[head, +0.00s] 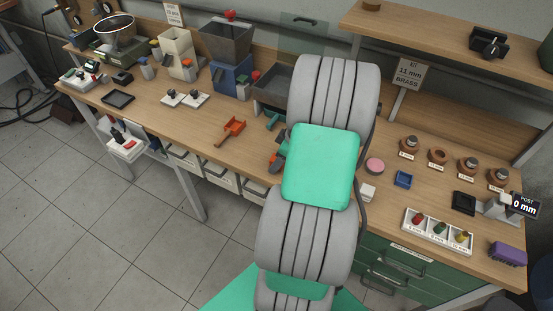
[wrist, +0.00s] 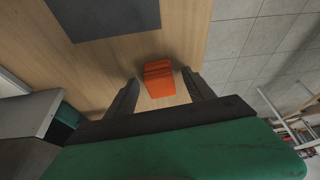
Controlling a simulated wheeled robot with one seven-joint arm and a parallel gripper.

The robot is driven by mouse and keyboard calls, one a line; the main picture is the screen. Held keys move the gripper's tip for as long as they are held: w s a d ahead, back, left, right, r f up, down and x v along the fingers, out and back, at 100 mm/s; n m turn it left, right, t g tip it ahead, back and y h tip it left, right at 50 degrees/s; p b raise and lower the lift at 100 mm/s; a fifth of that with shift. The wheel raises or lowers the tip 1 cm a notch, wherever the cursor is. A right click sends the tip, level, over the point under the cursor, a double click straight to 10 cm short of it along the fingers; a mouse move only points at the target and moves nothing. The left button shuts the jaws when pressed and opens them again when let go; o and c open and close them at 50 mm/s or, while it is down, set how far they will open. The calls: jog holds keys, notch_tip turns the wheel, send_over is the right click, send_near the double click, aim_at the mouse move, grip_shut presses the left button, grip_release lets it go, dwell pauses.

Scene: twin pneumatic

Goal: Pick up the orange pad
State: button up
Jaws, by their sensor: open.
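The orange pad (wrist: 158,80) shows in the wrist view as a small ridged orange block on the wooden bench top. My gripper (wrist: 159,88) is open, with one dark finger on the left of the pad and one on the right. Gaps show between the pad and both fingers. I cannot tell how high the fingertips are above the bench. In the head view my arm covers much of this area. A small orange thing (head: 274,161) shows at the arm's left edge, and I cannot tell if it is the pad.
An orange tool (head: 231,130) lies on the bench left of my arm. A dark grey mat (wrist: 101,16) lies beyond the pad.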

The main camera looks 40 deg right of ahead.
grip_shut()
dwell(0.7)
jog(key=shift+r, duration=0.1)
notch_tip(320, 180, up, 3)
jog(key=shift+d+b, duration=0.1)
jog(key=shift+b, duration=0.85)
jog(key=s+a+r+b, duration=0.1)
jog(key=s+a+r, duration=0.1)
jog(key=s+r, duration=0.3)
jog(key=s+a+r+b, duration=0.1)
jog(key=s+a+r, duration=0.2)
jog(key=s+r, duration=0.2)
jog(key=s, duration=0.3)
jog(key=shift+a, duration=0.25)
